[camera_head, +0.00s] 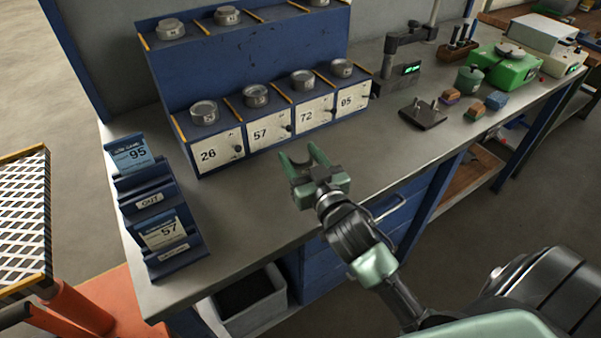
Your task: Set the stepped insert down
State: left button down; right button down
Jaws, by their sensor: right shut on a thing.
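My right gripper (302,156) is above the grey workbench (370,172), in front of the numbered rack. Its two green fingers are shut on a small dark grey piece (301,161), seemingly the stepped insert. The fingers hide most of it, and its steps cannot be made out. It appears held above the bench top; the exact height cannot be told. My left gripper is not in view.
The blue rack (250,62) holds several round metal pieces above cards 26, 57, 72 and 95. Blue card holders (150,197) stand at the left. A dark plate with pegs (423,115), coloured blocks (474,110) and a green device (505,66) are right. Bench front is clear.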

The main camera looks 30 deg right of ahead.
aim_at(300, 172)
jog(key=shift+f+b, duration=0.35)
jog(key=shift+f, duration=1.85)
jog(key=shift+f, duration=0.2)
jog(key=c, duration=0.5)
grip_release()
